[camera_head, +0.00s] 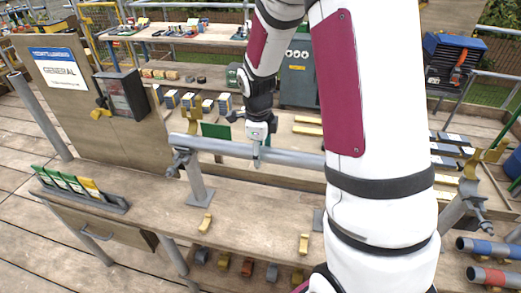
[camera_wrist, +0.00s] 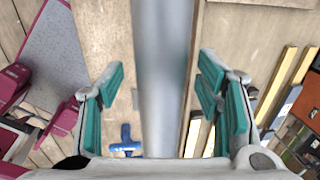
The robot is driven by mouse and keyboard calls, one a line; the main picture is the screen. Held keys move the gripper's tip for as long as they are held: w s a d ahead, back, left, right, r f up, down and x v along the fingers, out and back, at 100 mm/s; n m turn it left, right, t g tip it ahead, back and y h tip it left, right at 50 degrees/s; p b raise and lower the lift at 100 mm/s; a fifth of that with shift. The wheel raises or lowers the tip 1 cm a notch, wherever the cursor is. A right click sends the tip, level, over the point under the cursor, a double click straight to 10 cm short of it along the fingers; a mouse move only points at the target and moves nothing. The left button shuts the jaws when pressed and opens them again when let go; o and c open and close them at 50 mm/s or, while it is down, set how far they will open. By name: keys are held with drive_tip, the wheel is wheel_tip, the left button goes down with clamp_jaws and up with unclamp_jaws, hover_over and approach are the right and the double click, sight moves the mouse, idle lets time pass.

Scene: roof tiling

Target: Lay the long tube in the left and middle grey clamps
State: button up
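The long grey tube (camera_head: 222,147) lies roughly level above the bench, its left end just past the left grey clamp (camera_head: 181,160). The clamp's yellow jaw (camera_head: 194,108) stands up behind the tube. I cannot tell whether the tube is fully seated. My white arm hides the tube's right part and the middle clamp; only a grey base edge (camera_head: 318,220) shows beside it. My gripper (camera_head: 257,155) is at the tube. In the wrist view, the teal fingers of my gripper (camera_wrist: 162,88) are apart, with the tube (camera_wrist: 163,60) between them and gaps on both sides.
Another grey clamp (camera_head: 463,200) stands at the right with yellow jaws raised. Small yellow blocks (camera_head: 205,223) lie on the bench (camera_head: 150,190). A rack of green and yellow cards (camera_head: 80,190) is at the left. Banded tubes (camera_head: 490,247) lie at lower right.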

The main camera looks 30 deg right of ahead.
drive_tip(key=shift+s, duration=0.1)
wheel_tip(320, 180, up, 12)
drive_tip(key=s+a, duration=0.1)
drive_tip(key=s+a+r+n+t, duration=0.1)
drive_tip(key=s+a+r+n, duration=0.2)
drive_tip(key=s+n, duration=0.3)
drive_tip(key=s+a+r+n+t, duration=0.2)
drive_tip(key=s+a+r+n, duration=0.2)
drive_tip(key=s+n, duration=0.3)
drive_tip(key=s+a+r+n+t+y, duration=0.1)
drive_tip(key=s+a+r+n, duration=0.3)
drive_tip(key=n, duration=1)
drive_tip(key=s, duration=0.3)
drive_tip(key=shift+s+a+r, duration=0.15)
drive_tip(key=shift+s+a, duration=0.1)
drive_tip(key=shift+a, duration=0.05)
